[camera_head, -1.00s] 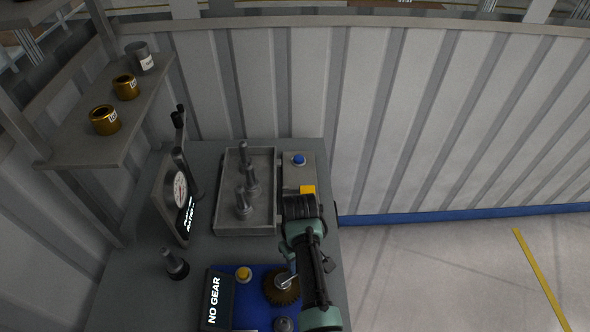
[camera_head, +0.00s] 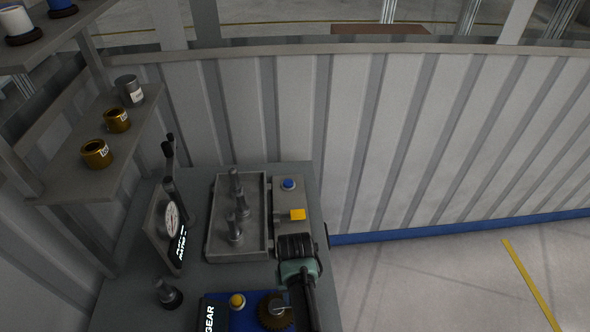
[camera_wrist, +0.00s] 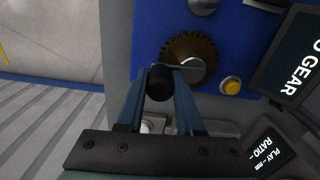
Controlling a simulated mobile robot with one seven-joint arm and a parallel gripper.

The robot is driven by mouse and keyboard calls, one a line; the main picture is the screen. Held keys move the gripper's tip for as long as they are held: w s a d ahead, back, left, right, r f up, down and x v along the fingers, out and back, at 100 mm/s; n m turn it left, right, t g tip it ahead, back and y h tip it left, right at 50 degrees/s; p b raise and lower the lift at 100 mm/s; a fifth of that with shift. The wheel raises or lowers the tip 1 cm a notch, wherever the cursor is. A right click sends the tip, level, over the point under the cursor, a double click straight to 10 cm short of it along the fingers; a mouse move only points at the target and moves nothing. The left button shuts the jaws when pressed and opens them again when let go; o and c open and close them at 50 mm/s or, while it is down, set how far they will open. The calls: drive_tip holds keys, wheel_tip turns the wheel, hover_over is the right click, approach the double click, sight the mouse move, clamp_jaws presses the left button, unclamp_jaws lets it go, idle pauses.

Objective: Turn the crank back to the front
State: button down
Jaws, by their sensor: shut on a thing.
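The crank is a pale metal arm (camera_wrist: 188,68) with a dark round knob (camera_wrist: 159,84). It sits over a brown toothed gear (camera_wrist: 187,48) on a blue panel (camera_wrist: 235,45). In the wrist view the knob lies between the two blue fingers of my gripper (camera_wrist: 161,79), which is shut on it. The crank arm runs left from the gear's middle to the knob. In the head view the gear (camera_head: 272,311) shows near the bottom edge, and my arm covers the knob and fingers.
A yellow button (camera_head: 237,301) and a NO GEAR display (camera_head: 210,317) stand left of the gear. A grey tray (camera_head: 213,240) with upright pegs, a dial gauge (camera_head: 171,218) and a box with a blue button (camera_head: 288,184) are behind. Open floor (camera_head: 450,275) lies right.

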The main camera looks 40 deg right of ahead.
drive_tip(key=shift+r, duration=0.1)
drive_tip(key=c, duration=0.5)
unclamp_jaws()
drive_tip(key=shift+c, duration=0.2)
drive_tip(key=shift+r, duration=0.1)
wheel_tip(320, 180, up, 13)
drive_tip(key=b, duration=0.2)
drive_tip(key=shift+b, duration=0.3)
